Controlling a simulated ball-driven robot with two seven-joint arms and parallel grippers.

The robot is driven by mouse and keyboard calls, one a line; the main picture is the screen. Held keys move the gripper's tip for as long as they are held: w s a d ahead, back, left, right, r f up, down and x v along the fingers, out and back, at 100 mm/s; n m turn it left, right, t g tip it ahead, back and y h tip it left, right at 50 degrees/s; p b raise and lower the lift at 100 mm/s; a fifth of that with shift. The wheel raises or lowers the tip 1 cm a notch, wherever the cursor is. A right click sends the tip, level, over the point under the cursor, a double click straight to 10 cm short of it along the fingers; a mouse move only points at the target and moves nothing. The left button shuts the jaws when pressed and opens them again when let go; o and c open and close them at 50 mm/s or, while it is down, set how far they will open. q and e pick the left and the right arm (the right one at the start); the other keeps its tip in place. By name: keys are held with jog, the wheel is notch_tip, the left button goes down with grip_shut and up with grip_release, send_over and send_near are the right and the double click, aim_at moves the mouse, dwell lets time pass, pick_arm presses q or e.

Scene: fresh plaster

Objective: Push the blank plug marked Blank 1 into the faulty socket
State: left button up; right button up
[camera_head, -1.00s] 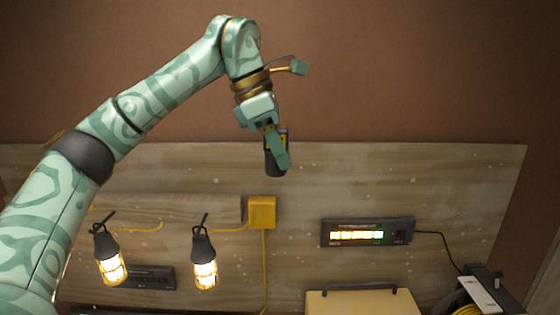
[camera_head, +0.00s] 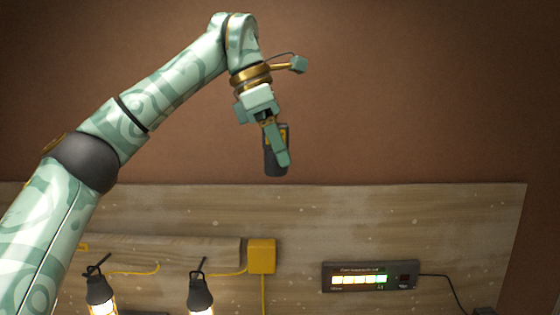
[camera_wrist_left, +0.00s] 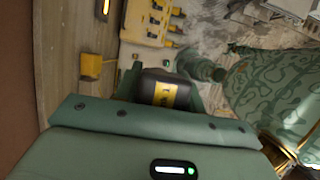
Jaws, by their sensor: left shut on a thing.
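My left gripper (camera_head: 276,158) hangs fingers down in the head view, above the top edge of the wooden board. It is shut on a dark plug with a yellow label (camera_head: 269,163). In the left wrist view the plug (camera_wrist_left: 158,88) shows between the fingers, with a dark mark on its yellow label that is too small to read surely. Whether it is Blank 1 I cannot tell. I cannot make out which socket is the faulty one. My right gripper is not in view.
A wooden board (camera_head: 350,215) carries a yellow box (camera_head: 262,256) with a cable and a lit indicator unit (camera_head: 369,277). Two caged lamps (camera_head: 200,292) hang at the lower left. The wrist view shows a cream panel (camera_wrist_left: 140,30) with several dark and yellow pieces.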

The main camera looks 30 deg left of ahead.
pick_arm(q)
jog(key=shift+r, duration=4.3)
jog(key=shift+w+r, duration=0.1)
jog(key=shift+r, duration=1.6)
